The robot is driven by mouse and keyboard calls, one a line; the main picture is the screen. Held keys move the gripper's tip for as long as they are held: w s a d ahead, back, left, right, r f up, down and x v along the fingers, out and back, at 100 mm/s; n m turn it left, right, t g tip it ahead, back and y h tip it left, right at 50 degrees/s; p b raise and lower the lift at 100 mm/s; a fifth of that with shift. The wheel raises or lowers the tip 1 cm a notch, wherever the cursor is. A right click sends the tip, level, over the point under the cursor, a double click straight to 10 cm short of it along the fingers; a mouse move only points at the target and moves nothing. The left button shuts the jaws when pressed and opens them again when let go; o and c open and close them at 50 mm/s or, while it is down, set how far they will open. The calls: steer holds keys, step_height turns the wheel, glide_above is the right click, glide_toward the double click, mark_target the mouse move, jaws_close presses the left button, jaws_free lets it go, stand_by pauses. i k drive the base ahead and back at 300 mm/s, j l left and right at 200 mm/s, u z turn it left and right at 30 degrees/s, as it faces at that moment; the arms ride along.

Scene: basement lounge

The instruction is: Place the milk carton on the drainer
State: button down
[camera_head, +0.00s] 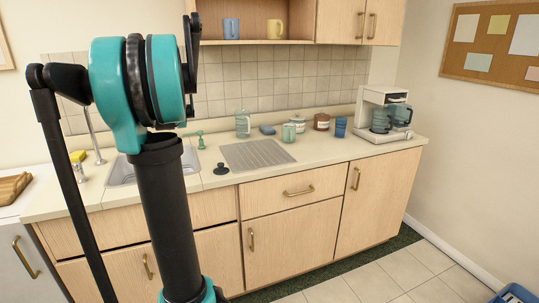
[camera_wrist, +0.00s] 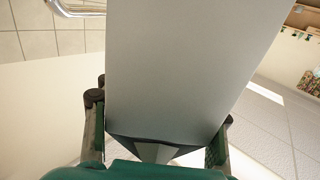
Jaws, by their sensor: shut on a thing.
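In the wrist view, my gripper (camera_wrist: 160,128) is shut on a large, plain pale grey box-shaped thing, taken to be the milk carton (camera_wrist: 185,65). It fills the middle of that view, and its printing and far end cannot be seen. Neither the gripper nor the carton shows in the head view, where my arm stands in front at left. The drainer (camera_head: 258,154) is a flat grey ribbed mat on the counter, right of the sink. Nothing visible stands on it.
A green mug (camera_head: 289,133), a glass jug (camera_head: 243,126) and a blue sponge (camera_head: 267,130) stand close behind the drainer. A black stopper (camera_head: 221,169) lies at its left. A blue cup (camera_head: 340,127) and a coffee maker (camera_head: 383,115) stand further right. The sink (camera_head: 120,172) is partly hidden.

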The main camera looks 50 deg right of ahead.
mark_target(261, 154)
steer(key=i+z, duration=0.1)
steer(key=z, duration=1.3)
steer(key=i+j+z, duration=0.1)
steer(key=j, duration=0.25)
steer(key=i+j+z, duration=0.1)
steer(key=i+j, duration=0.35)
steer(key=j, duration=0.35)
steer(key=i+z, duration=0.05)
